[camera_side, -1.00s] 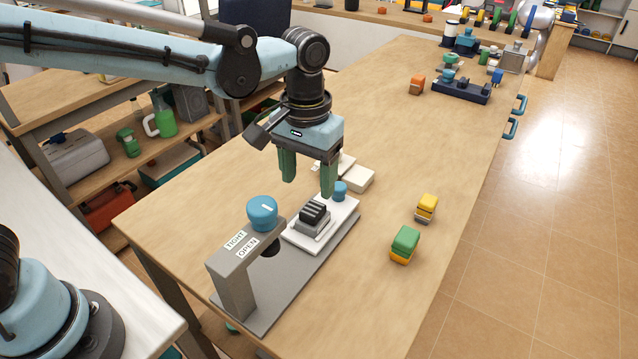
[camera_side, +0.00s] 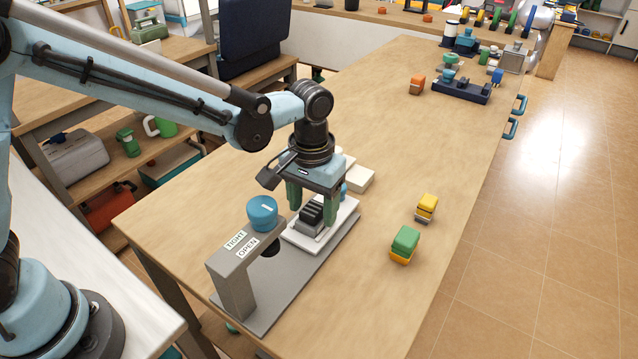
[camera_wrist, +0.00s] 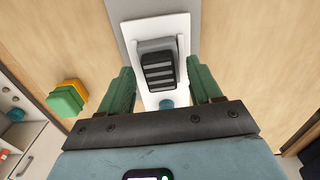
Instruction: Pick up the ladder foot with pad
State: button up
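The ladder foot with pad (camera_side: 311,217) is a small grey block topped by a black ribbed pad. It sits on a white plate (camera_side: 296,240) on the grey fixture base. The wrist view shows its ribbed pad (camera_wrist: 158,70) from above, near the picture's middle. My gripper (camera_side: 312,207) is open, its green fingers pointing down just above and around the foot. In the wrist view the fingers of my gripper (camera_wrist: 160,68) stand left and right of the foot, with gaps on both sides. Whether the fingertips reach below the pad's top I cannot tell.
A fixture arm with a blue knob (camera_side: 262,213) and TIGHT/OPEN labels rises close at the front left. A small blue post (camera_wrist: 166,103) stands by the foot. A cream block (camera_side: 360,179) lies behind. Green-yellow (camera_side: 404,243) and yellow-grey (camera_side: 426,207) blocks lie right; bare table surrounds them.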

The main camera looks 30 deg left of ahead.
grip_shut()
jog(key=shift+r, duration=0.1)
